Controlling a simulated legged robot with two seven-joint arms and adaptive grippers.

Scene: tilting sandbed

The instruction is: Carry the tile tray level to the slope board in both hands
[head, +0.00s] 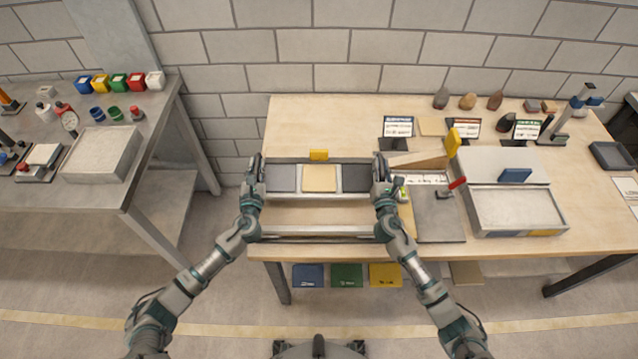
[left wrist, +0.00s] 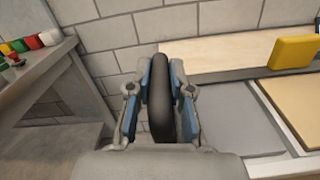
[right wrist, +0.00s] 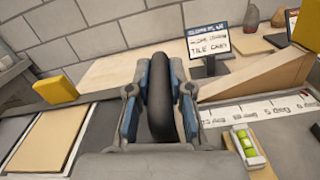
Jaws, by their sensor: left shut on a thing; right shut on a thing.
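The tile tray (head: 318,196) is at the front left of the wooden table in the head view and looks about level. It holds a grey, a tan (head: 319,178) and a dark tile, with a yellow block (head: 319,155) at its back edge. My left gripper (head: 255,167) is shut on the tray's left handle, a dark grip (left wrist: 160,98) in the left wrist view. My right gripper (head: 379,167) is shut on its right handle (right wrist: 160,98). Right of the tray are a wooden wedge (head: 418,160) and a grey board (head: 440,228); which part is the slope board is unclear.
A small level with green vials (right wrist: 245,143) is close beside my right gripper. A degree scale (right wrist: 262,112) lies beyond it. A pale sand-coloured bed (head: 515,208) stands further right. Cards and stones line the back. A side table (head: 150,185) is at the left, across a gap.

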